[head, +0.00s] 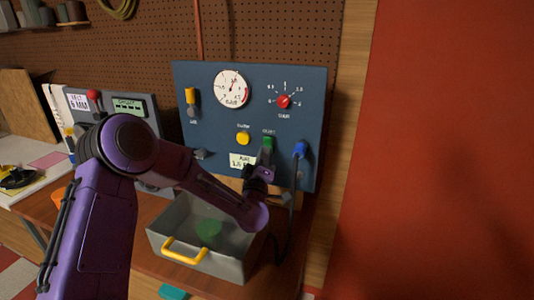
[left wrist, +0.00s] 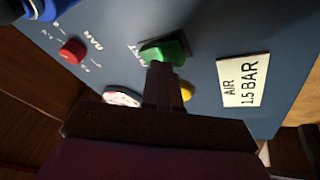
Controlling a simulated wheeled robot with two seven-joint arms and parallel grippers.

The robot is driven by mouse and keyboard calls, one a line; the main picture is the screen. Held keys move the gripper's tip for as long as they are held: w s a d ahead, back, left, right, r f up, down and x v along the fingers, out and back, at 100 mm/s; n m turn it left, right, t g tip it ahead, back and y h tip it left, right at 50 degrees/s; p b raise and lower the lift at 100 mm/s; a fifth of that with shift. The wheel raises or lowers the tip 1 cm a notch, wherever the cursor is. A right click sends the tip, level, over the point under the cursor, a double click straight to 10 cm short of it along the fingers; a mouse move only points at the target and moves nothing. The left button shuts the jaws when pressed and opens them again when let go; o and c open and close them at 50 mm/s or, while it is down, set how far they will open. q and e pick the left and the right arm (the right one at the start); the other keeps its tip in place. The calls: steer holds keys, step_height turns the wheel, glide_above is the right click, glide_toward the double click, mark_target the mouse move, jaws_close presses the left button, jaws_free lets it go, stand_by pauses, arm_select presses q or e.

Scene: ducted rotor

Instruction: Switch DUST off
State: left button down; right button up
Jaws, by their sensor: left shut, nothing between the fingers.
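The DUST switch is a green rocker or lever (head: 267,143) low on the blue panel, under a small, hard-to-read label. It also shows in the left wrist view (left wrist: 170,47), tilted, with a label beside it only partly legible. My left gripper (head: 263,158) is shut and empty, just below the green switch in the head view. In the left wrist view its fingertips (left wrist: 161,68) reach the switch's near edge and overlap it; whether they touch cannot be told. My right gripper is in neither view.
The panel (head: 208,130) also holds a gauge (head: 231,89), a red knob (head: 284,101), a yellow lever (head: 190,96), a yellow button (head: 243,138) and a blue plug (head: 300,149) with a hanging cable. A grey bin (head: 165,240) with a yellow handle stands below.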

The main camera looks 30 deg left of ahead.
arm_select(q)
steer(key=shift+w+a+f, duration=0.1)
steer(key=shift+w+f, duration=0.05)
steer(key=shift+w, duration=0.25)
stand_by(0.7)
steer(key=shift+s, duration=0.1)
steer(key=shift+s+d+r, duration=0.2)
steer(key=shift+s+r, duration=0.2)
steer(key=shift+s, duration=0.35)
steer(key=s, duration=0.1)
steer(key=s+r, duration=0.1)
steer(key=s, duration=0.1)
steer(key=s+d+r+p, duration=0.1)
steer(key=shift+s, duration=0.2)
stand_by(0.5)
